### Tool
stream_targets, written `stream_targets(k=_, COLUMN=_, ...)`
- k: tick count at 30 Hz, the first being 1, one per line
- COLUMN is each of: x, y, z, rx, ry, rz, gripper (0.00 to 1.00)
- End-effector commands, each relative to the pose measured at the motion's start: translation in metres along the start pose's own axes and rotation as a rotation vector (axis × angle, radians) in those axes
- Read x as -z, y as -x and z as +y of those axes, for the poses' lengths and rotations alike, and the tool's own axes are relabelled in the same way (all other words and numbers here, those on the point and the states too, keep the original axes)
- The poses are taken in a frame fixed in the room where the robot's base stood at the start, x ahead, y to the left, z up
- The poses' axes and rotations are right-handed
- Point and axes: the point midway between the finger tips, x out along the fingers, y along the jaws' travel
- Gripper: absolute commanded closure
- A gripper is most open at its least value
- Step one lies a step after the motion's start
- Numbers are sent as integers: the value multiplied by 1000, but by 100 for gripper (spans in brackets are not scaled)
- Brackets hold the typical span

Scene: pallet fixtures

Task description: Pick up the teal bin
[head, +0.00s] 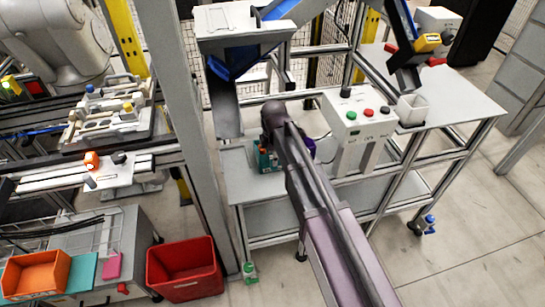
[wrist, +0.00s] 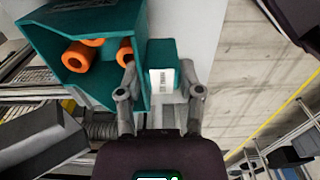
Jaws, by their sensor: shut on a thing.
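The teal bin (wrist: 75,25) fills the upper left of the wrist view, with orange cylindrical parts (wrist: 80,57) inside it. A teal piece with a white label (wrist: 162,78) lies beside its open side, between my fingers; I cannot tell whether it belongs to the same bin. My gripper (wrist: 161,85) is shut on the teal bin, with one finger over its right-hand side. In the head view, the teal bin (head: 266,161) shows only partly at the left of the workbench, below a dark chute. My arm hides the rest of it and my fingertips there.
A white control box (head: 357,125) with coloured buttons stands right of my arm. A small white cup (head: 412,108) sits on the right tabletop (head: 460,98). A red bin (head: 183,268) and an orange bin (head: 35,273) are at lower left. Open floor lies at lower right.

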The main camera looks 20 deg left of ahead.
Motion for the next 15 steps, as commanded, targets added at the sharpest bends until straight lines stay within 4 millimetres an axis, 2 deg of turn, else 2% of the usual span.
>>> stream_targets(k=15, x=0, y=31, z=0, rx=0, ry=0, rz=0, gripper=100)
